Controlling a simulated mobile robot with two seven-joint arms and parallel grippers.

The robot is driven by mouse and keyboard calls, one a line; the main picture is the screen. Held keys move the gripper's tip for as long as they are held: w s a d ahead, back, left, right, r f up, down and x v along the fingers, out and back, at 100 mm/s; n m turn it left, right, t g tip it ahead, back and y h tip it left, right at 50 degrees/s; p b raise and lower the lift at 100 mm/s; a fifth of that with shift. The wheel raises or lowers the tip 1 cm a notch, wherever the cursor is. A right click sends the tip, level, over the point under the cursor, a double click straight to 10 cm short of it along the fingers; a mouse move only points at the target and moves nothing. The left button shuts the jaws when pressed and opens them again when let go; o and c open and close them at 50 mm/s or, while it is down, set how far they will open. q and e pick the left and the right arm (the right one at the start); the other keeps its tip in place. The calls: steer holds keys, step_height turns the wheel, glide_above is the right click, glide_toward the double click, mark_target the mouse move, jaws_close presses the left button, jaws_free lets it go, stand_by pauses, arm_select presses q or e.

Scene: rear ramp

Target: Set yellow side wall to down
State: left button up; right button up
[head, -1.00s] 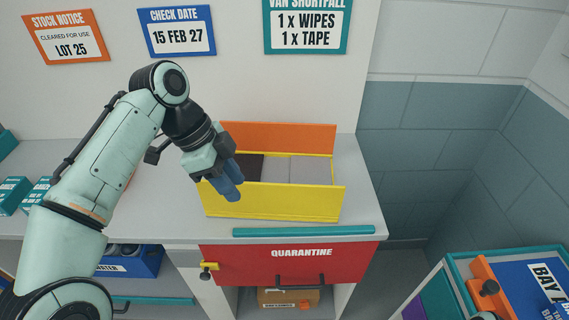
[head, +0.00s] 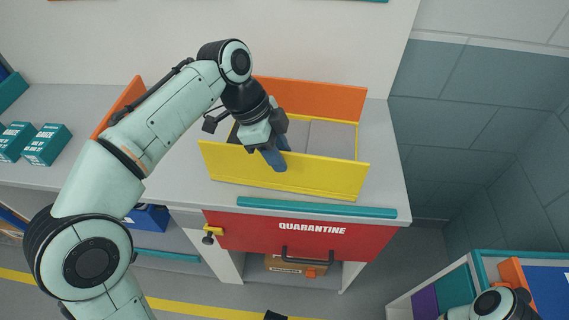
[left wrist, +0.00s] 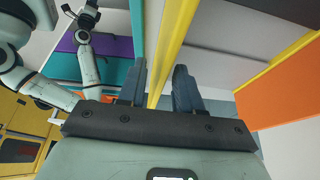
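The yellow side wall (head: 310,177) is the near long side of a box on the grey counter and stands up. My left gripper (head: 278,152) is at its top edge, left of the middle. In the left wrist view the two blue-grey fingers (left wrist: 162,88) are apart, with the yellow wall (left wrist: 170,45) running between them. I cannot tell whether either finger touches it. My right gripper (left wrist: 82,14) shows small at the top left of the left wrist view; its fingers are too small to read.
An orange wall (head: 312,98) stands at the box's back, and grey blocks (head: 332,138) sit inside. A teal strip (head: 316,208) runs along the counter edge above the red quarantine drawer (head: 290,234). Teal boxes (head: 46,145) stand at the left. My left arm hides part of the counter.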

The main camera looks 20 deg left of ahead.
arm_select(q)
steer(key=shift+x, duration=1.4)
jaws_close()
